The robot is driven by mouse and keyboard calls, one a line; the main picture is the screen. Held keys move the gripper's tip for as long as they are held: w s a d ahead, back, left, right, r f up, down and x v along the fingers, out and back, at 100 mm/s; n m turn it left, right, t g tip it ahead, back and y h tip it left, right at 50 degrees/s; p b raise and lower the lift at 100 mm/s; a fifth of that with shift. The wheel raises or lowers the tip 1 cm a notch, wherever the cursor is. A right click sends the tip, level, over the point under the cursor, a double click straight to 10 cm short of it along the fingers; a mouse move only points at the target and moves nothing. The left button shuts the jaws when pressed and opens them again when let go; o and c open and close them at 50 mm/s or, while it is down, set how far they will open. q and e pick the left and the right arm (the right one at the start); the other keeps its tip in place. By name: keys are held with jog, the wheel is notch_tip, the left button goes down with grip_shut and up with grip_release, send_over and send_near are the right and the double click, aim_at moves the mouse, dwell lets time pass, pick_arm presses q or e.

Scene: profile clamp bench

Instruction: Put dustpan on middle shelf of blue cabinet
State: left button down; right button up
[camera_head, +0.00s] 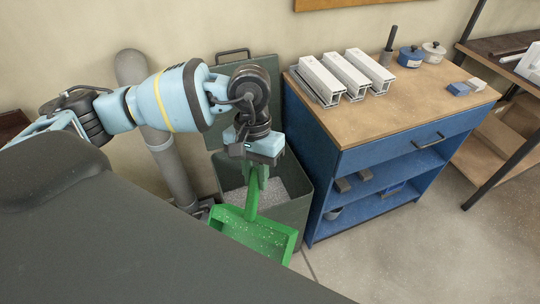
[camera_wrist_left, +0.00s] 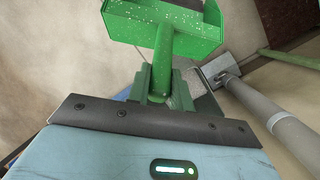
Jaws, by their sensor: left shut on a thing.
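The green dustpan (camera_head: 254,232) hangs from my left gripper (camera_head: 257,174), pan end down, with pale specks on it. My left gripper is shut on the dustpan's handle, in front of the open bin. The dustpan also shows in the left wrist view (camera_wrist_left: 165,30), its handle running into the jaws (camera_wrist_left: 157,85). The blue cabinet (camera_head: 330,160) stands to the right of the gripper, with a wooden top and open shelves. Its middle shelf (camera_head: 372,183) holds small dark blocks and a blue item. My right gripper is not in view.
A dark bin (camera_head: 298,208) with pale granular contents stands left of the cabinet, its lid (camera_head: 262,72) raised. White profiles (camera_head: 345,75) and two pots lie on the cabinet top. A drawer with a handle (camera_head: 428,141) sits above the shelves. Open floor lies in front.

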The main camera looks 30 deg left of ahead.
aim_at(252, 222)
pick_arm(q)
jog(key=x, duration=0.4)
jog(key=a+x, duration=0.1)
jog(key=x, duration=0.8)
jog(key=shift+s+a+f, duration=0.3)
jog(key=shift+s+f, duration=0.3)
jog(key=shift+f, duration=0.35)
jog(key=shift+a, duration=0.1)
jog(key=shift+w, duration=0.1)
